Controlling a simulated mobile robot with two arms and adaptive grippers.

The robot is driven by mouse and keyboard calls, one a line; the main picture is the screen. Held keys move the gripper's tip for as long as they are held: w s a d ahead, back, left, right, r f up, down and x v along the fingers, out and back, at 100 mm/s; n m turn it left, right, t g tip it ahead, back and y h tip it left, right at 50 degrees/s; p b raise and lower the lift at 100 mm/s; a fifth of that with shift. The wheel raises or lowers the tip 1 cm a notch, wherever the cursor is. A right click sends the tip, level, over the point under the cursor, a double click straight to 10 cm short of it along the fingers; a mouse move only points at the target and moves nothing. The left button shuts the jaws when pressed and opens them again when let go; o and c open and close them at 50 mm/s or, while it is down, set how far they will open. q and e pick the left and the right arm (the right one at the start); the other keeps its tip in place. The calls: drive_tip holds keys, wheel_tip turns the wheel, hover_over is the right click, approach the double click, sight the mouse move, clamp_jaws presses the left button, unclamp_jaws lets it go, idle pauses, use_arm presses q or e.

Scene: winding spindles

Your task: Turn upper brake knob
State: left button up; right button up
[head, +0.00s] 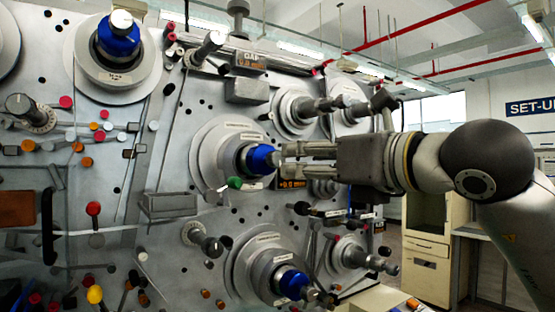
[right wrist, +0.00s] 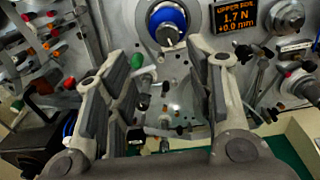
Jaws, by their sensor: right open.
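A machine panel (head: 180,110) carries spindles with blue hubs and several knobs. My right gripper (head: 280,160) is open, in front of the blue hub (head: 258,158) of the middle spindle, coming in from the right. In the right wrist view, its two fingers (right wrist: 158,90) are spread with nothing between the pads, and the blue hub (right wrist: 167,18) shows beyond them at the top. A dark knob (head: 210,245) on a round dial sits below that spindle. Another dark knob on a dial (head: 28,112) is at the far left. No readable label shows which is the upper brake knob. My left gripper is not in view.
A green-tipped lever (head: 235,183) sticks out close beside the middle hub. Another blue hub (head: 290,283) is below, and one (head: 118,35) is at upper left. An orange-lettered display (right wrist: 243,15) is right of the hub. A beige cabinet (head: 428,262) stands behind my right arm.

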sight(279, 159)
drive_tip(key=shift+h, duration=0.3)
drive_tip(key=p+x, duration=0.1)
drive_tip(key=x, duration=0.2)
drive_tip(key=p+x, duration=0.1)
drive_tip(key=x, duration=0.2)
drive_tip(key=r+p+x, duration=0.1)
drive_tip(key=p+x, duration=0.1)
drive_tip(key=x, duration=0.1)
drive_tip(key=shift+w+d, duration=0.2)
drive_tip(key=shift+w, duration=0.4)
drive_tip(key=shift+w+a+f, duration=0.1)
drive_tip(key=shift+w+a, duration=0.15)
drive_tip(key=shift+w, duration=0.1)
drive_tip(key=c, duration=1)
drive_tip(key=shift+c, duration=0.2)
